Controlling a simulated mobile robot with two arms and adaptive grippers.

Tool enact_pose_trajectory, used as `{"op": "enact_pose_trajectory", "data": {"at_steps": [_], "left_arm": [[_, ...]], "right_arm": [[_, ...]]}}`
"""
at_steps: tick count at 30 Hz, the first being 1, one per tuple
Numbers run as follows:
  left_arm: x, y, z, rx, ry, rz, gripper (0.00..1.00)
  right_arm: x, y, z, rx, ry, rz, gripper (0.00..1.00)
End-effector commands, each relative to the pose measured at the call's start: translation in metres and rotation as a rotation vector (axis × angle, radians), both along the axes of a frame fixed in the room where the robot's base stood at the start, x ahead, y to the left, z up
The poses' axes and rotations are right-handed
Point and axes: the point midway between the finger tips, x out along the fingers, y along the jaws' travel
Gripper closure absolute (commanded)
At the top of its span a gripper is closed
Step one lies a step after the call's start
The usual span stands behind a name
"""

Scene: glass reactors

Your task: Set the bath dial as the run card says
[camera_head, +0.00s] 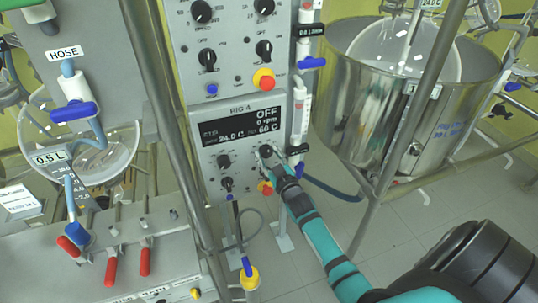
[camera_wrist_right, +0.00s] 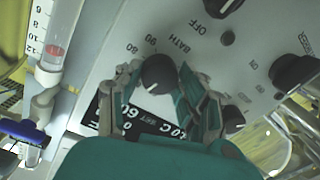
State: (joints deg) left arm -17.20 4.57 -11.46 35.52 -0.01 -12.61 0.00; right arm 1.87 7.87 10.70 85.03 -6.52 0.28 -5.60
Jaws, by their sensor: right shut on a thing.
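The bath dial (camera_wrist_right: 158,74) is a round black knob with a white pointer line, beside the word BATH and the marks 80 and 90 in the right wrist view. My right gripper (camera_wrist_right: 160,82) has its fingers on both sides of the dial, shut on it. In the head view my right gripper (camera_head: 268,153) is at the upper right of the lower panel, covering most of the dial. The RIG 4 display (camera_head: 240,126) reads OFF, 0 rpm, 24.0 C and 60 C. A white card (camera_head: 18,200) lies at the left; its print is too small to read. My left gripper is not in view.
Other black knobs (camera_head: 226,183) and a red button on yellow (camera_head: 265,187) sit close to my right gripper. A steel vessel (camera_head: 365,110) stands at the right. Metal posts, a clear tube with blue valves (camera_head: 299,120) and a red-handled bench (camera_head: 110,250) surround the panel.

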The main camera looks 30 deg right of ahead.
Motion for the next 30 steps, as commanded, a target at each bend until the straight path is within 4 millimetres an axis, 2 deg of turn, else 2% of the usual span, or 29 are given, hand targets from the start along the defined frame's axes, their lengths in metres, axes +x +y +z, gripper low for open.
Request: {"op": "enact_pose_trajectory", "data": {"at_steps": [9, 22, 23, 27, 30], "left_arm": [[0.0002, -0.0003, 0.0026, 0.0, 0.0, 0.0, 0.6], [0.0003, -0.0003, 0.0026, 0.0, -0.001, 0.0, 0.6], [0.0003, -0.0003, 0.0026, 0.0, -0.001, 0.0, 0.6], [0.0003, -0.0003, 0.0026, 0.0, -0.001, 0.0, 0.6], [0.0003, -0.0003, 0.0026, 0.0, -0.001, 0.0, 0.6]], "right_arm": [[-0.0005, 0.0001, -0.0019, 0.081, -0.015, 0.0, 0.94], [-0.0006, 0.0001, -0.0023, 0.087, -0.017, 0.0, 0.94], [-0.0006, 0.0002, -0.0025, 0.086, -0.016, 0.0, 0.59], [-0.0005, 0.0002, -0.0018, 0.086, -0.017, 0.0, 0.41], [-0.0004, 0.0003, -0.0014, 0.086, -0.018, 0.0, 0.38]]}}
